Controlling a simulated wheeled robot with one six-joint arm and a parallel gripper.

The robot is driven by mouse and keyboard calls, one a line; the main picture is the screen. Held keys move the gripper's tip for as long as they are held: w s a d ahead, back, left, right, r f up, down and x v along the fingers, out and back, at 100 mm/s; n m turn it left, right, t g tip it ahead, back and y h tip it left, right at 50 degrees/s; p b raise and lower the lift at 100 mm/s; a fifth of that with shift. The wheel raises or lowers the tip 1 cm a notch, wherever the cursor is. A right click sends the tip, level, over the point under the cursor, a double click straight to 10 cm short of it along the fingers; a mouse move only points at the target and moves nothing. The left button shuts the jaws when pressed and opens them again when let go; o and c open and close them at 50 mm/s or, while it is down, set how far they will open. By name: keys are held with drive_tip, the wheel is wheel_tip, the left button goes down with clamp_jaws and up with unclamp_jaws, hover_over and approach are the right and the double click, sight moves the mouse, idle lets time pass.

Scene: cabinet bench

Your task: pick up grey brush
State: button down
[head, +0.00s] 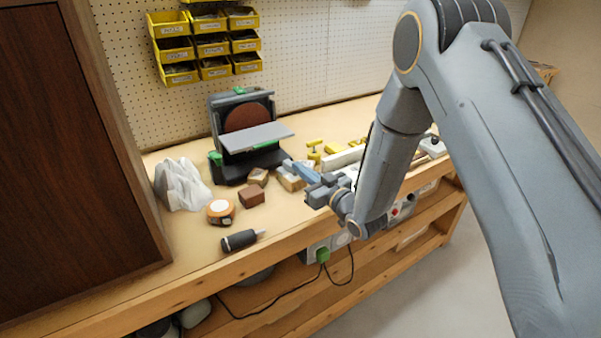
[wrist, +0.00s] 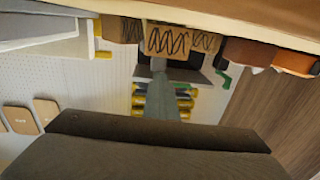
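My gripper (head: 316,190) is low over the bench, near the wooden blocks in front of the sander. A blue-grey bar (head: 302,172) extends from it toward the sander. It also shows in the wrist view (wrist: 158,97). I cannot tell whether this bar is the grey brush or part of my gripper. The frames do not show clearly whether the fingers are open or shut. A dark part fills the bottom of the wrist view and hides what is behind it. A dark grey-handled tool (head: 238,241) with a thin pale tip lies near the bench's front edge, apart from my gripper.
A sander (head: 246,125) stands behind the blocks. A brown block (head: 251,195), an orange tape measure (head: 221,212) and a crumpled white cloth (head: 181,184) lie to the left. A dark cabinet (head: 70,160) bounds the left. Yellow clamps (head: 314,152) lie at the right. Yellow bins (head: 209,46) hang behind.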

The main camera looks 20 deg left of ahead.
wheel_tip(320, 180, up, 8)
drive_tip(key=b, duration=0.1)
drive_tip(key=shift+s, duration=0.15)
idle(0.4)
drive_tip(key=shift+a, duration=0.1)
drive_tip(key=c, duration=0.5)
unclamp_jaws()
